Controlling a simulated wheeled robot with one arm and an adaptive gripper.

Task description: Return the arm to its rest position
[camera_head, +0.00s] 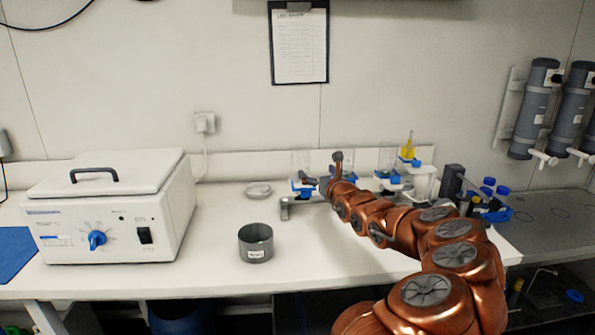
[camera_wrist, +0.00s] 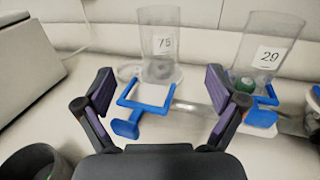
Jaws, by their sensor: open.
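My copper-coloured arm reaches from the lower right over the white bench in the head view. My gripper (camera_wrist: 160,88) is open, with its two dark fingers spread wide and nothing held between them. It also shows small at the arm's end in the head view (camera_head: 325,175). Beyond the fingers in the wrist view stands a clear cylinder labelled 75 (camera_wrist: 158,42), with a blue bracket (camera_wrist: 143,108) in front of it. A second clear cylinder labelled 29 (camera_wrist: 268,45), with something green in its bottom, stands to the right. I see no contact between the fingers and either cylinder.
A white lidded box with a blue knob (camera_head: 105,218) stands at left, lid shut. A grey metal pot (camera_head: 256,245) stands near the bench front, with something inside it in the wrist view. A yellow flask (camera_head: 408,147) stands at back right. Bench between box and pot is clear.

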